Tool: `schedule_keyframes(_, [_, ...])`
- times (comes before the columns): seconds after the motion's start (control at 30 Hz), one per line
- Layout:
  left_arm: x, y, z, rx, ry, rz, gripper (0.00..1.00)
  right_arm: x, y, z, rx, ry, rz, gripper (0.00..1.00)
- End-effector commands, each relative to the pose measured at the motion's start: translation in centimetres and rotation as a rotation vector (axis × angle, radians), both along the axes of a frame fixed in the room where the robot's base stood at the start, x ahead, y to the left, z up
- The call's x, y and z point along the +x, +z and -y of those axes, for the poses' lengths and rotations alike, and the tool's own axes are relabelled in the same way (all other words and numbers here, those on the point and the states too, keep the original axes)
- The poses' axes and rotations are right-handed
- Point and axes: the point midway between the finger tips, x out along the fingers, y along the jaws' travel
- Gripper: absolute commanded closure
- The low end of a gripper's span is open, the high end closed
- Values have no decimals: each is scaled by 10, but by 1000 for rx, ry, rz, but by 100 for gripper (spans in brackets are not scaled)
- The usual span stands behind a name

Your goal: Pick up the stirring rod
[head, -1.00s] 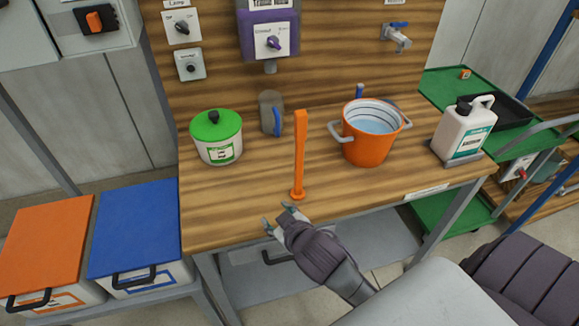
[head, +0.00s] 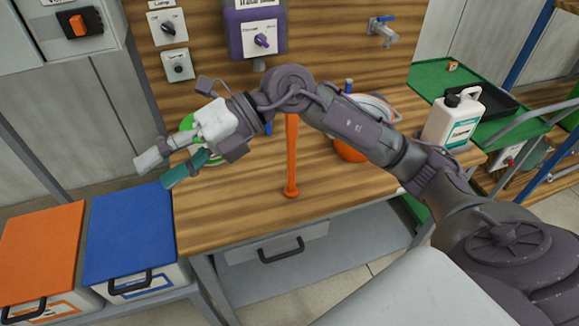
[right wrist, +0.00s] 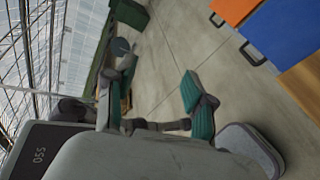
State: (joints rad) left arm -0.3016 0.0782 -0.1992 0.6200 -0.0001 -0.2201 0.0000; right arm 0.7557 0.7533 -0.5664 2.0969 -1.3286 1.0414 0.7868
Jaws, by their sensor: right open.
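My right gripper (head: 170,167) is open and empty, up and to the left of the rod, in front of the green-lidded pot (head: 187,122). In the right wrist view the open fingers of my right gripper (right wrist: 160,95) point over bare floor, and the rod is not seen there. My left gripper is not in view.
My right arm mostly hides the orange bucket (head: 348,151). A white jug (head: 452,120) stands at the right. A blue-lidded bin (head: 130,230) and an orange-lidded bin (head: 42,238) stand left of the bench (head: 235,215). The bench's front left is clear.

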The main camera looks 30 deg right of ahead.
Motion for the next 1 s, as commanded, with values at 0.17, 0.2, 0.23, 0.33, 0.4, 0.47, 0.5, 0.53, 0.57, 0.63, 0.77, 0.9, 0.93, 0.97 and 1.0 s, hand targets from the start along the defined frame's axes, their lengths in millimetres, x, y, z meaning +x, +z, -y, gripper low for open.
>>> schedule_keyframes(0.17, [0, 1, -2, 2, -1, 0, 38, 32, -24, 101, -612, -163, 61, 46])
schedule_keyframes(0.2, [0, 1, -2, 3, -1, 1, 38, 38, -23, 128, -726, -226, 58, 46])
schedule_keyframes(0.23, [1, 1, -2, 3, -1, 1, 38, 42, -20, 148, -804, -275, 53, 46])
schedule_keyframes(0.33, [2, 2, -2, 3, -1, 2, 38, 47, -5, 205, -1005, -436, 26, 46])
schedule_keyframes(0.4, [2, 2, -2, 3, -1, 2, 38, 46, 6, 234, -1098, -528, 5, 46])
schedule_keyframes(0.47, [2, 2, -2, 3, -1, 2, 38, 44, 13, 251, -1147, -583, -11, 46])
schedule_keyframes(0.5, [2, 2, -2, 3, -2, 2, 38, 43, 16, 258, -1169, -608, -19, 46])
schedule_keyframes(0.53, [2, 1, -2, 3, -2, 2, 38, 42, 16, 262, -1181, -621, -23, 46])
schedule_keyframes(0.57, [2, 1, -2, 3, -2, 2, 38, 43, 15, 264, -1189, -630, -27, 46])
schedule_keyframes(0.63, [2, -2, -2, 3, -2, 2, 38, 45, 8, 267, -1196, -634, -32, 46])
schedule_keyframes(0.77, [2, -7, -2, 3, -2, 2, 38, 52, -14, 268, -1195, -630, -36, 46])
schedule_keyframes(0.9, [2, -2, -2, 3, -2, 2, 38, 62, -37, 272, -1197, -630, -34, 46])
schedule_keyframes(0.93, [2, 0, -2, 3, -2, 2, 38, 64, -41, 273, -1195, -630, -33, 46])
schedule_keyframes(0.97, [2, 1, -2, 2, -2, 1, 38, 66, -45, 273, -1194, -631, -34, 46])
schedule_keyframes(1.0, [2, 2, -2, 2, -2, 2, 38, 69, -49, 274, -1194, -632, -33, 46])
